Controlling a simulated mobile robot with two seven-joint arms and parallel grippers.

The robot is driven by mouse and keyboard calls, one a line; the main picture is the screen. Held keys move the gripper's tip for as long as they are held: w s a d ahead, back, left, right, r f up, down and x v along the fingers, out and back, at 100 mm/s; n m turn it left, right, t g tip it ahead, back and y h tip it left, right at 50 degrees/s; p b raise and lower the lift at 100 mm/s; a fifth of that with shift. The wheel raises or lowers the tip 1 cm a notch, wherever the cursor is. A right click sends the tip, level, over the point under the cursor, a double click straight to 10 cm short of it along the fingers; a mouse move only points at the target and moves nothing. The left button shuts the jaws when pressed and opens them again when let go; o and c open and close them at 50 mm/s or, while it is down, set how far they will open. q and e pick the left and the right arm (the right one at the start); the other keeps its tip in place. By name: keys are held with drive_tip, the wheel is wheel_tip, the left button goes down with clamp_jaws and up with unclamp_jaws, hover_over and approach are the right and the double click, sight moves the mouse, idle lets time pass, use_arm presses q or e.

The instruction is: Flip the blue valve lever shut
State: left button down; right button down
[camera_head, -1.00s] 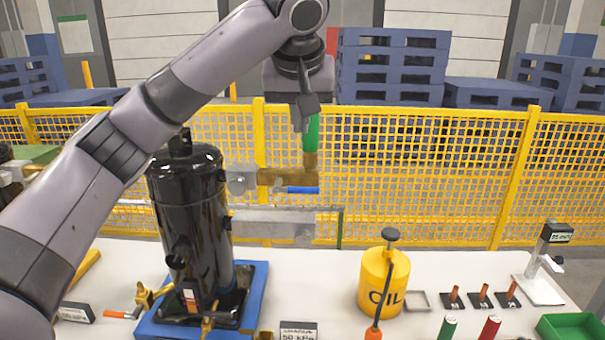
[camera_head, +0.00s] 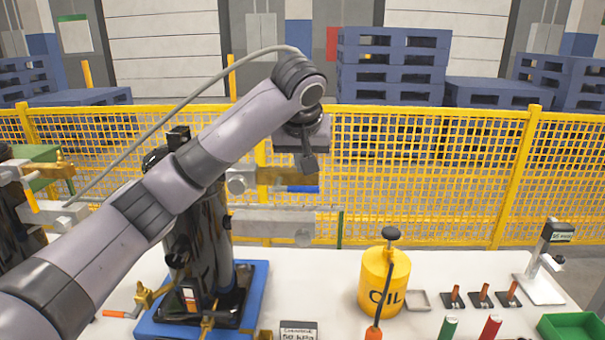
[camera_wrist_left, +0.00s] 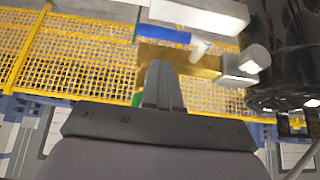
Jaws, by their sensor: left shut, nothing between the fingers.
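The blue valve lever (camera_head: 303,189) lies level along the lower side of the brass valve (camera_head: 268,176), beside the black compressor (camera_head: 203,240). In the left wrist view the blue lever (camera_wrist_left: 163,35) and the brass valve (camera_wrist_left: 190,62) show just beyond my fingers. My left gripper (camera_head: 309,166) is shut and empty, pointing down. Its fingertips are close above the lever in the head view; I cannot tell whether they touch the valve. The gripper also shows in the left wrist view (camera_wrist_left: 163,72). The green pipe at the valve is mostly hidden by the gripper. My right gripper is not in view.
A grey bar (camera_head: 270,224) sticks out below the valve. The yellow mesh fence (camera_head: 430,180) stands behind. A yellow oil can (camera_head: 383,283) stands on the white table (camera_head: 330,270), with a green tray (camera_head: 570,326) at right.

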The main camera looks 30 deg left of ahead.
use_arm(q)
drive_tip(key=shift+s+d+f, duration=0.1)
drive_tip(key=shift+s+f, duration=0.05)
drive_tip(key=shift+f, duration=0.5)
drive_tip(key=shift+s+d+f, duration=0.1)
drive_tip(key=shift+s+f, duration=0.05)
drive_tip(key=shift+f, duration=0.45)
drive_tip(key=shift+a, duration=0.15)
